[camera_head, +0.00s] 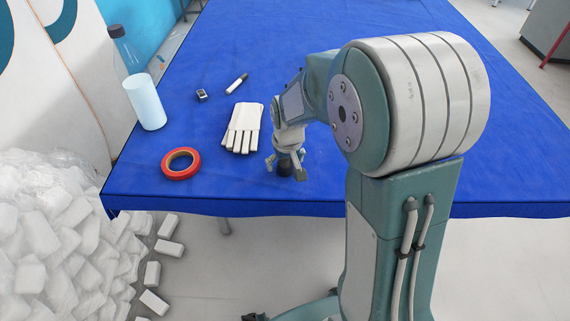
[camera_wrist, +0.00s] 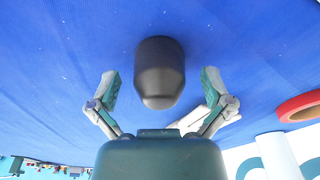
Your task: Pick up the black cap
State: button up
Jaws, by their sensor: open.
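The black cap (camera_wrist: 160,72) is in the middle of the wrist view, against the blue table cloth. In the head view the cap (camera_head: 285,169) shows as a small dark shape on the blue table, partly hidden by my gripper (camera_head: 284,160). My gripper points down over it. In the wrist view my gripper (camera_wrist: 160,84) is open, with one finger to the left of the cap and one to the right. A gap shows on each side, so neither finger appears to touch it.
A white glove (camera_head: 243,128) lies just left of my gripper. A red tape roll (camera_head: 180,163) is near the front left. The blue table (camera_head: 250,30) is clear behind.

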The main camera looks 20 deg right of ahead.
jog(key=c, duration=1)
